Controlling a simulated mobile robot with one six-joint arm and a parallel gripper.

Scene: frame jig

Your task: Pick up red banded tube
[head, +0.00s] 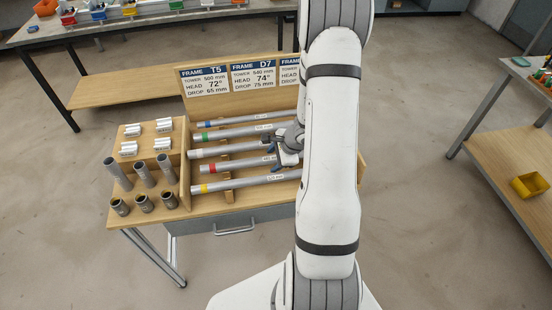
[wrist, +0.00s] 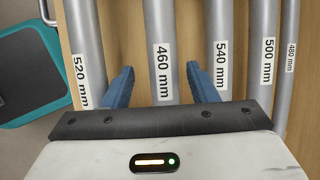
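The red banded tube (head: 240,165) lies in a wooden rack, second from the front, with its red band near the left end. In the wrist view a grey tube labelled 460 mm (wrist: 160,25) runs between my fingers; its band is out of that view. My gripper (head: 282,163) is over the middle of the rack, at the red banded tube. In the wrist view my gripper (wrist: 160,75) is open, with a blue finger on either side of the 460 mm tube. I see a gap at the left finger; contact at the right finger is unclear. My arm hides the tubes' right ends.
A yellow banded tube (head: 240,183) lies in front. Behind lie a pale-banded tube (head: 225,149), a green banded tube (head: 230,133) and a blue banded tube (head: 235,121). Short tubes and fittings stand at the left. Label boards rise behind.

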